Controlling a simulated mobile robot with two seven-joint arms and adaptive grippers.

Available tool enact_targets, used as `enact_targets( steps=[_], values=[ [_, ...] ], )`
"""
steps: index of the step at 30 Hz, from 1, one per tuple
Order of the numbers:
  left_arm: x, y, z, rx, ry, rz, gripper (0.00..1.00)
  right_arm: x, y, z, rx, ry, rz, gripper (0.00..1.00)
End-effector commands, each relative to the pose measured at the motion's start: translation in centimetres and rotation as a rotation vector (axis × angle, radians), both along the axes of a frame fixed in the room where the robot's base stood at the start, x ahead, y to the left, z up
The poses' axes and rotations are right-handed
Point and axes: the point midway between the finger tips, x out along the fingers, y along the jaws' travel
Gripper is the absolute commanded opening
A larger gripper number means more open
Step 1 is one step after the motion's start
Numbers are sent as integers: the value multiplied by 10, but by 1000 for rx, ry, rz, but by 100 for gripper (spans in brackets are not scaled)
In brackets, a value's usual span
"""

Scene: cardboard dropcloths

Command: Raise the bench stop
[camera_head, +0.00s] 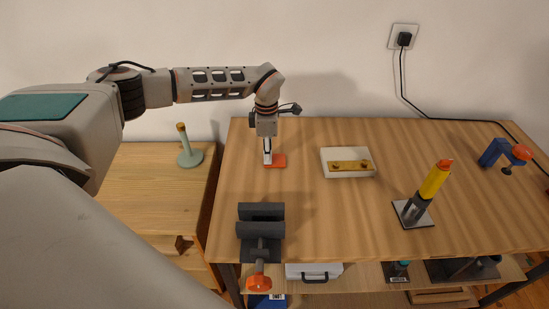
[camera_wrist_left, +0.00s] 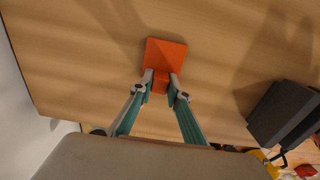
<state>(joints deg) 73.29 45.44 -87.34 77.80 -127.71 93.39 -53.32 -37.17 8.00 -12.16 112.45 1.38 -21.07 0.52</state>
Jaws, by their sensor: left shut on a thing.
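The bench stop (camera_head: 277,161) is a small orange-red piece at the left part of the wooden workbench top. In the left wrist view it shows as a flat orange plate (camera_wrist_left: 165,52) with a narrower orange part between the fingers. My left gripper (camera_head: 267,160) points down from above at its left edge. In the left wrist view the fingertips (camera_wrist_left: 161,84) are shut on the narrower part. How far the stop stands above the bench top cannot be told. My right gripper is not in view.
A dark grey vise (camera_head: 261,212) with an orange knob sits at the bench's front left. A pale block with a brass plate (camera_head: 348,166), a yellow-handled tool (camera_head: 435,180) on a stand and a blue clamp (camera_head: 492,152) stand to the right. The bench around the stop is clear.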

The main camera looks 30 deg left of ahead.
Motion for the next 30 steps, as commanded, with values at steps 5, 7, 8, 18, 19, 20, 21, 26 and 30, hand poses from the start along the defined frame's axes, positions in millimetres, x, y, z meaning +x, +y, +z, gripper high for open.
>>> enact_targets(
  steps=[5, 7, 8, 18, 19, 20, 21, 26, 30],
  values=[
    [-4, 0, -6, 4, 12, -3, 0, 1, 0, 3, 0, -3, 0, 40],
    [-4, -1, -4, 4, 12, -3, 0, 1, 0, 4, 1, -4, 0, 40],
    [-4, -2, -3, 4, 12, -3, 0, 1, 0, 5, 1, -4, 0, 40],
    [2, -10, 12, -2, 7, -4, 0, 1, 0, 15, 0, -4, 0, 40],
    [3, -11, 13, -3, 6, -5, 0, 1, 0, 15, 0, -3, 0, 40],
    [3, -12, 14, -4, 6, -5, 0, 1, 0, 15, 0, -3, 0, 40],
    [4, -12, 15, -3, 5, -5, 0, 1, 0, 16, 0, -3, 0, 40],
    [5, -13, 16, -5, 3, -5, 0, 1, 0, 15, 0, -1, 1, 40],
    [5, -14, 17, -6, 1, -6, 0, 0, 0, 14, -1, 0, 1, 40]
  ],
)
